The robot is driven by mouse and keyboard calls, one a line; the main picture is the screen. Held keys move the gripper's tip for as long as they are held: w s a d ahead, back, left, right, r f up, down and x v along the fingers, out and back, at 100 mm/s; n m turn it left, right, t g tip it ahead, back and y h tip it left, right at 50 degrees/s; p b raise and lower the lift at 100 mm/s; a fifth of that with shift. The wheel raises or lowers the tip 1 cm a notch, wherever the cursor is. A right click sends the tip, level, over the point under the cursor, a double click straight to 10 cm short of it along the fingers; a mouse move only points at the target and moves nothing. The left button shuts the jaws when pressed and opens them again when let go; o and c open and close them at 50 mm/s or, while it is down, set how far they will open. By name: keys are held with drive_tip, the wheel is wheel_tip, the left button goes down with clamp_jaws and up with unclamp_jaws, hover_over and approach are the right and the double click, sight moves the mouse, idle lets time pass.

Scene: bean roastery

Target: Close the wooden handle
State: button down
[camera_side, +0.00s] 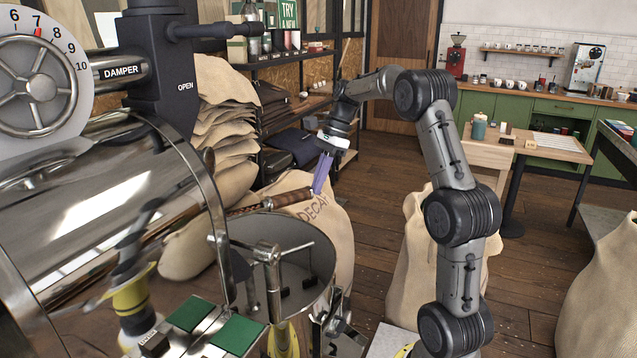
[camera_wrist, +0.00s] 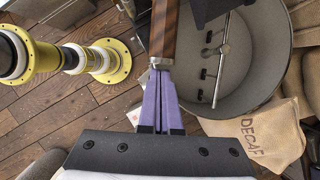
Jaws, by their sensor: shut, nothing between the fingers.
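The wooden handle (camera_side: 285,198) is a dark brown bar sticking out to the right from the roaster's front, above the round cooling bin. In the wrist view the handle (camera_wrist: 164,28) runs down from the top edge, with a metal tip at its lower end. My gripper (camera_side: 316,192) has purple fingers that point down at the handle's free end. In the wrist view the fingers of my gripper (camera_wrist: 159,72) are shut together and empty, right at the metal tip. I cannot tell whether they touch it.
The round metal cooling bin (camera_side: 318,262) with its stirring arm lies below the handle. A burlap DECAF sack (camera_side: 338,225) stands just behind it. The shiny roaster drum (camera_side: 95,215) fills the left. Open wooden floor (camera_side: 375,190) lies to the right of the sack.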

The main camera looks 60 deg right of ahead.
sight(276, 196)
drive_tip(key=w+a, duration=0.2)
drive_tip(key=a, duration=0.1)
drive_tip(key=w+a, duration=0.2)
drive_tip(key=a, duration=0.1)
drive_tip(key=w+a, duration=0.2)
drive_tip(key=a, duration=0.1)
drive_tip(key=shift+w+a, duration=0.1)
drive_tip(key=shift+a, duration=0.2)
